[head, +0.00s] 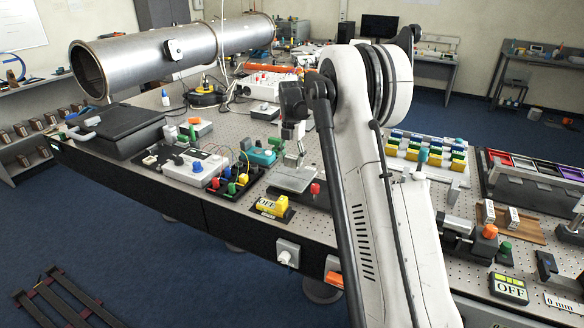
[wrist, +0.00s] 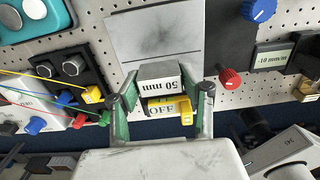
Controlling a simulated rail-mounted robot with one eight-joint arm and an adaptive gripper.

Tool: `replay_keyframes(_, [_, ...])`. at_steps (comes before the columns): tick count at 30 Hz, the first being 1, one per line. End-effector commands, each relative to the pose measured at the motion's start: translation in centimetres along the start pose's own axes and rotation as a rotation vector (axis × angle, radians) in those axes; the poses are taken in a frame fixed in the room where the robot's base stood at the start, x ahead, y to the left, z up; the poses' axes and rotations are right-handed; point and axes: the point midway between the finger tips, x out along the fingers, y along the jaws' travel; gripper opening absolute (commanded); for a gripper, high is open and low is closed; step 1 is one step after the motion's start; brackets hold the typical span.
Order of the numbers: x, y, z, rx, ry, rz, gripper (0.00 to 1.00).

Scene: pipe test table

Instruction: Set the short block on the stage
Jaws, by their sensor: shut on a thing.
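My gripper (wrist: 162,100) is shut on a grey metal block (wrist: 160,78) with a white label reading 50 mm, upside down in the wrist view. The green-padded fingers are on either side of it. In the head view my gripper (head: 292,130) hangs above the table, and the block is too small there to make out clearly. The stage, a flat light-grey plate (head: 290,180), is below my gripper. In the wrist view the stage (wrist: 150,38) lies just beyond the block and partly behind it. Whether the block touches the stage cannot be told.
A yellow OFF display (head: 272,206) is at the table's front edge. A red knob (head: 315,188) is right of the stage. A wired control box (head: 196,166) stands left. Two more labelled blocks (head: 513,218) stand on a wooden holder at right. A large steel pipe (head: 170,55) spans the back left.

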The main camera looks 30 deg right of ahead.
Motion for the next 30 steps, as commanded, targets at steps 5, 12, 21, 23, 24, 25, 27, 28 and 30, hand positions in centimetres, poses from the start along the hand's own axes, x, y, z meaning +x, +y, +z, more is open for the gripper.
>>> replay_keyframes(5, [1.0, -0.1, 0.2, -0.001, 0.000, 0.000, 0.07])
replay_keyframes(12, [3.9, -0.1, 0.2, 0.000, 0.000, 0.000, 0.07])
replay_keyframes(21, [4.3, -0.1, 0.1, 0.000, 0.000, 0.000, 0.07])
replay_keyframes(23, [4.5, -0.1, 0.1, 0.000, 0.000, 0.000, 0.07])
replay_keyframes(24, [4.6, -0.1, 0.1, 0.000, 0.000, 0.000, 0.07])
replay_keyframes(25, [4.5, -0.1, 0.1, 0.000, 0.000, 0.000, 0.43])
replay_keyframes(27, [4.5, -0.1, 0.1, 0.000, 0.000, 0.000, 0.53])
replay_keyframes(28, [4.4, -0.1, 0.1, 0.000, 0.000, 0.000, 0.57])
replay_keyframes(30, [4.4, -0.1, 0.1, 0.000, 0.000, 0.000, 0.59])
